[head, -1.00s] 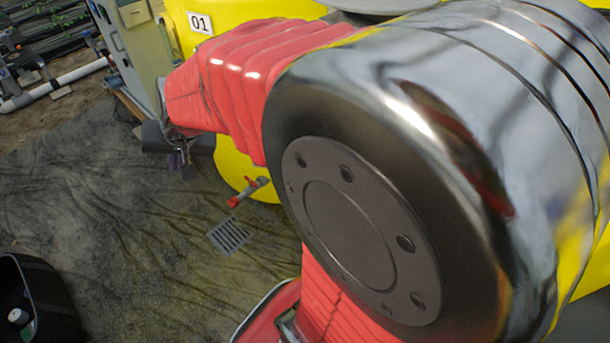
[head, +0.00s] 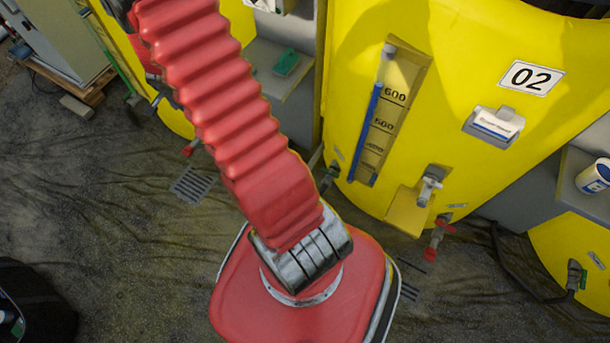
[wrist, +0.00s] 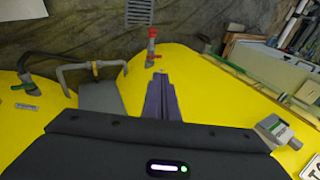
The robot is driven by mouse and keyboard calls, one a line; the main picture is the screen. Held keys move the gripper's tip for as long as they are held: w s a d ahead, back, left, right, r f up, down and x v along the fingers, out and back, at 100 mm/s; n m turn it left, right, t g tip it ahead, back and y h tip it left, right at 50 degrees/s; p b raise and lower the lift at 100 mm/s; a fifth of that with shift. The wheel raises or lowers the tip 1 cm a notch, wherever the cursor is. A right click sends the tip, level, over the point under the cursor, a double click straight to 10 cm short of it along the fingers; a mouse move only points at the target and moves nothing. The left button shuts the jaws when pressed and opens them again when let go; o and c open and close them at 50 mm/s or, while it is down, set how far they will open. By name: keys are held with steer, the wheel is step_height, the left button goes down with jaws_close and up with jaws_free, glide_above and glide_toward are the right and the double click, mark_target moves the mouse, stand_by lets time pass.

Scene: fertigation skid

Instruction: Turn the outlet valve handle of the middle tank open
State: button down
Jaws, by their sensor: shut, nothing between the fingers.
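The middle tank (head: 345,130) is the large yellow one labelled 02, right of centre in the head view. Its outlet valve has a red handle (head: 440,228) on a stub low on the front, with bare floor in front. In the wrist view, my gripper (wrist: 161,78) has its two purple fingers together and empty. Beyond the fingertips is a red-handled valve (wrist: 153,36) on a yellow tank (wrist: 205,95), with a gap between. A cut-off, upside-down label there suggests tank 01. My gripper is mostly hidden behind my arm in the head view.
A black bin (head: 35,305) stands at lower left. The dark floor between is mostly clear.

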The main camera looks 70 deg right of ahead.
steer(key=s+d+f+m+g+h, duration=0.15)
steer(key=s+d+f+m, duration=0.25)
steer(key=s+d+f, duration=0.55)
steer(key=s+d+f+m+g+h, duration=0.15)
steer(key=s+d+f+m, duration=0.3)
steer(key=f, duration=0.95)
steer(key=s+f+m+g, duration=0.3)
steer(key=s+f+m, duration=0.1)
steer(key=s+f, duration=0.6)
steer(key=s+a+f+m+g, duration=0.1)
steer(key=s+f+m+g, duration=0.2)
steer(key=s+f, duration=0.7)
steer(key=s+g, duration=0.1)
steer(key=s, duration=0.5)
steer(key=shift+s+a+m, duration=0.15)
steer(key=shift+a+m, duration=0.1)
steer(key=shift+m, duration=0.1)
steer(key=shift+f, duration=0.15)
